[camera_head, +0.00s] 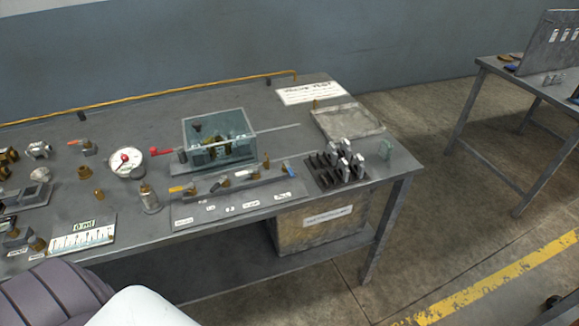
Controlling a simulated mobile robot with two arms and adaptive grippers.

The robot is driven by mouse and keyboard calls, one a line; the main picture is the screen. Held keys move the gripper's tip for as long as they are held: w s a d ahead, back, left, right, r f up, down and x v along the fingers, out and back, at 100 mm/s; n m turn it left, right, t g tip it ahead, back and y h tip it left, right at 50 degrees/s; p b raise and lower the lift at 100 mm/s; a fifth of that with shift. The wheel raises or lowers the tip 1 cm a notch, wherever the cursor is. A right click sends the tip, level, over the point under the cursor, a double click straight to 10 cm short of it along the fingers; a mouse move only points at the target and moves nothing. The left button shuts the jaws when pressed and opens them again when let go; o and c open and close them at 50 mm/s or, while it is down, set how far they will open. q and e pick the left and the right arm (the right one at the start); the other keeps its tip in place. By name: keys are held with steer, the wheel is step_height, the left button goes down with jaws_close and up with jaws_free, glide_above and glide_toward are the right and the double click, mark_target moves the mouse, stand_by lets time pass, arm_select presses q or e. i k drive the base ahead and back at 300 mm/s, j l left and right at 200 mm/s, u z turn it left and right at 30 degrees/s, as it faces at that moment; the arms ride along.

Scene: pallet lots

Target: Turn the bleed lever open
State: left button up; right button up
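A long grey manifold plate (240,200) lies along the table's front edge with a row of small valves and unreadable labels. On the row are an orange lever (182,189), a pale lever (243,174) and a blue lever (288,166). A red handle (161,151) sticks out left of a clear box (218,140) that holds brass parts. I cannot tell which of these is the bleed lever, nor whether any is open. A round white gauge (126,161) with a red centre stands to the left. Neither of my grippers shows in the head view.
Loose fittings and a brass piece (85,172) crowd the table's left. A grey tray (346,121) and a black rack (337,170) of metal parts are at the right. A labelled bin (320,232) sits below. Floor right of the table (400,162) is open up to another table (491,66).

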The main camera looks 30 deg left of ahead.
mark_target(255, 170)
steer(key=u, duration=1.25)
